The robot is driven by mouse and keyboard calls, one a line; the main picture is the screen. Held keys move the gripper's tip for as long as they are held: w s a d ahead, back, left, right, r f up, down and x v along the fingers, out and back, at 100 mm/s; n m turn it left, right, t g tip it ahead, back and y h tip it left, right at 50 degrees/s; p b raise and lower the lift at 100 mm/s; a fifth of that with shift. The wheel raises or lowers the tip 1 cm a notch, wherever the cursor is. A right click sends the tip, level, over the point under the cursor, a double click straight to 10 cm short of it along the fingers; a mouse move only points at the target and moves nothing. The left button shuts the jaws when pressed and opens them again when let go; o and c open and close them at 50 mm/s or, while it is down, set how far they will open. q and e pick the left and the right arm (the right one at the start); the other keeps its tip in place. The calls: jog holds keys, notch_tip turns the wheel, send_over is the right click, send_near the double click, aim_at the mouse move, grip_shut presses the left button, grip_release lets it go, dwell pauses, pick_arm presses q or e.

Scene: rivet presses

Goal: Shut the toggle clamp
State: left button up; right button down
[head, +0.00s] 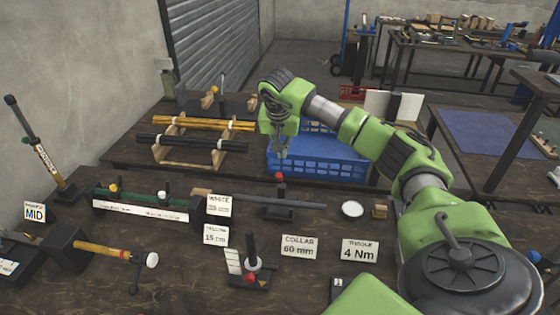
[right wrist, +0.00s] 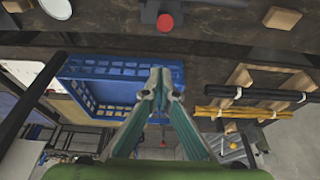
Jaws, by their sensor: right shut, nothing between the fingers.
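What looks like the toggle clamp (head: 281,194) stands near the table's middle, with an upright lever and a red knob on top. A grey bar (head: 300,202) runs through or beside it; I cannot tell which. In the right wrist view the red knob (right wrist: 165,22) shows at the top edge. My right gripper (head: 283,152) is shut and empty, pointing down, and appears above and beyond the clamp in front of the blue crate. Its closed fingers also show in the right wrist view (right wrist: 160,88). My left gripper is not in view.
The blue crate (head: 320,168) stands behind the clamp. Racks with yellow rods (head: 205,123) and black rods (head: 190,143) are to its left. A white disc (head: 352,209) and a wooden block (head: 380,211) lie right of the clamp. A small black-lever fixture (head: 252,262) stands in front.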

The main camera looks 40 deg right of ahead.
aim_at(280, 179)
jog(key=shift+s+a+f+p, duration=0.75)
jog(key=shift+s+a+f, duration=0.3)
jog(key=shift+a+f, duration=0.25)
jog(key=shift+f, duration=0.1)
